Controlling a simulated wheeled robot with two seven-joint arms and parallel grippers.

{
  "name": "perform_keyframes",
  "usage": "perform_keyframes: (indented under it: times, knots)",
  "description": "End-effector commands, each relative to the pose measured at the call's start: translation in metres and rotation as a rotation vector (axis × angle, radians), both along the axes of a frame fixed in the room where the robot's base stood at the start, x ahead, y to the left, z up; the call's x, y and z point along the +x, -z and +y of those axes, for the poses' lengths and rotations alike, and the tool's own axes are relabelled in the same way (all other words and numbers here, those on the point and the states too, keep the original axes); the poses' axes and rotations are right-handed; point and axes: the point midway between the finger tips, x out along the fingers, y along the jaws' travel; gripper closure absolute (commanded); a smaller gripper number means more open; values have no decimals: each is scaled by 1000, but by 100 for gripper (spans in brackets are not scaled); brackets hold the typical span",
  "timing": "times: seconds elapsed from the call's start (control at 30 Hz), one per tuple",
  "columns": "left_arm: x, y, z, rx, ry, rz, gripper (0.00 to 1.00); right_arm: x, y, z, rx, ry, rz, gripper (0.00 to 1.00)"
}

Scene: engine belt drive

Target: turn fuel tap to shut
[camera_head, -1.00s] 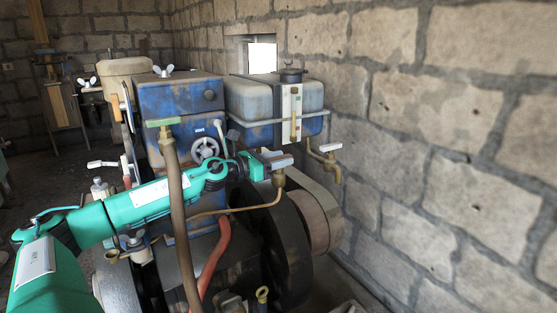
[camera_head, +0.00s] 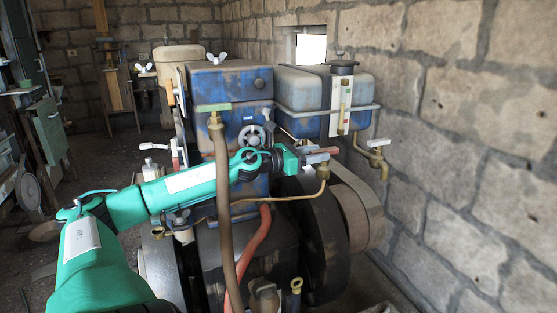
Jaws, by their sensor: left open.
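A brass tap (camera_head: 323,172) with a pale lever on top sits below the fuel tank (camera_head: 297,90), and a thin copper pipe runs from it to the left. My left gripper (camera_head: 316,155) reaches in from the left at this tap's lever. It is open, with its fingers close to the lever; I cannot tell whether they touch it. The fingers partly hide the lever. A second brass tap (camera_head: 379,156) with a pale lever sticks out further right, clear of the gripper. My right gripper is not in view.
The blue engine block (camera_head: 218,90) with a small handwheel (camera_head: 251,136) stands behind my arm. A brown upright hose (camera_head: 222,210) crosses in front of my arm. A red hose (camera_head: 252,255) and dark flywheel (camera_head: 322,240) lie below. The stone wall (camera_head: 480,120) bounds the right side.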

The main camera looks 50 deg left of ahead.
Motion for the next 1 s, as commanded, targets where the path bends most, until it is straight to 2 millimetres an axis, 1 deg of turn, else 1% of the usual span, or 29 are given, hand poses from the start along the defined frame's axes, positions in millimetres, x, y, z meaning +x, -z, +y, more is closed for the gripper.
perform_keyframes:
  times: [0.03, 0.27, 0.47, 0.7, 0.83, 1.0]
  knots:
    - [-5, 0, 1, -4, 0, 2, 58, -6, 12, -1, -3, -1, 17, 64]
    - [-24, -1, 8, -1, -4, 3, 58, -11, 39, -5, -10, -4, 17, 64]
    - [-55, -1, 18, -3, -4, 1, 58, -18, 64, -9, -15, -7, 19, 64]
    - [-86, -1, 28, -3, -4, -1, 58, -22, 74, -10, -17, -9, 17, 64]
    - [-96, -1, 31, -1, -3, -1, 58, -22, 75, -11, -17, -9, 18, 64]
    - [-101, -2, 32, 0, -3, -2, 58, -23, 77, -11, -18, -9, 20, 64]
